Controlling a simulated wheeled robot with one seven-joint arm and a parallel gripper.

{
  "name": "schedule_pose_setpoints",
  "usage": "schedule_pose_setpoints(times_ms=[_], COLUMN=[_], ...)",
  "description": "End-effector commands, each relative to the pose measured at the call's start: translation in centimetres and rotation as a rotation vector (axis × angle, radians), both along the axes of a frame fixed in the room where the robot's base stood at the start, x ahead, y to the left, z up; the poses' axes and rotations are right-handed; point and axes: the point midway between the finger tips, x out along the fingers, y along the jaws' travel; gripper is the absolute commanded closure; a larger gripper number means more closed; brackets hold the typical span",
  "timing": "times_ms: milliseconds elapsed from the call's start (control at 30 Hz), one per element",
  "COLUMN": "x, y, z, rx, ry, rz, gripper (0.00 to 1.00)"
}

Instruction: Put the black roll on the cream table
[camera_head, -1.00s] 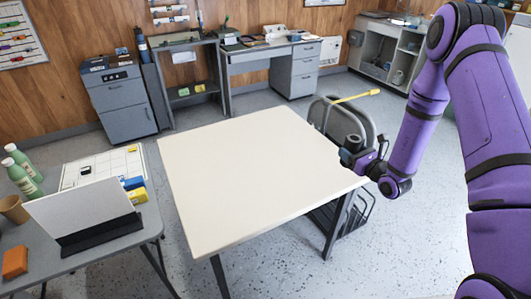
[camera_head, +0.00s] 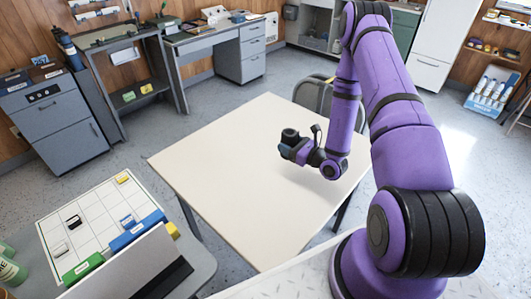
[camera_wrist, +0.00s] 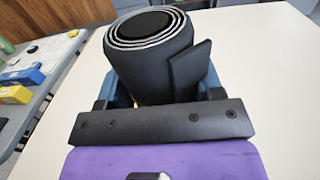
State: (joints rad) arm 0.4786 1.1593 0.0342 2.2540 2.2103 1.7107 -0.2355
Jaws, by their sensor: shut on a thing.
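The black roll (camera_wrist: 150,62) stands in the wrist view between the blue fingers of my gripper (camera_wrist: 160,95), which is shut on it. Its spiral end faces up and a loose flap hangs at its right side. In the head view the roll (camera_head: 290,135) is small and dark at the tip of my gripper (camera_head: 286,148). The cream table (camera_head: 230,200) lies below, with the roll and gripper over its right middle part. I cannot tell whether the roll touches the tabletop.
The cream tabletop is otherwise bare. A grey chair (camera_head: 316,97) stands at its far right edge. At the lower left, a grey desk (camera_head: 200,262) holds a white grid board (camera_head: 95,215), colored boxes and a white panel (camera_head: 130,265). Grey cabinets and desks line the back wall.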

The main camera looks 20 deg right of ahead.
Motion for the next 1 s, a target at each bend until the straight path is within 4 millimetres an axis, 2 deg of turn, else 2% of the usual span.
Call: schedule_pose_setpoints(times_ms=[33,200,333,467,567,1000], x=[-1.6,-5.6,-7.4,-8.0,-7.0,2.7], y=[-1.3,-3.3,-4.0,-4.1,-3.9,-2.0], z=[-1.0,-2.8,-3.4,-3.7,-3.8,-4.7], rx=[0.004,0.003,0.002,0.0,-0.003,-0.003], ry=[0.005,0.003,0.001,0.0,-0.004,-0.004], rz=[-0.018,-0.045,-0.058,-0.064,-0.062,-0.062], gripper=[0.66,0.66,0.66,0.66,0.66,0.66])
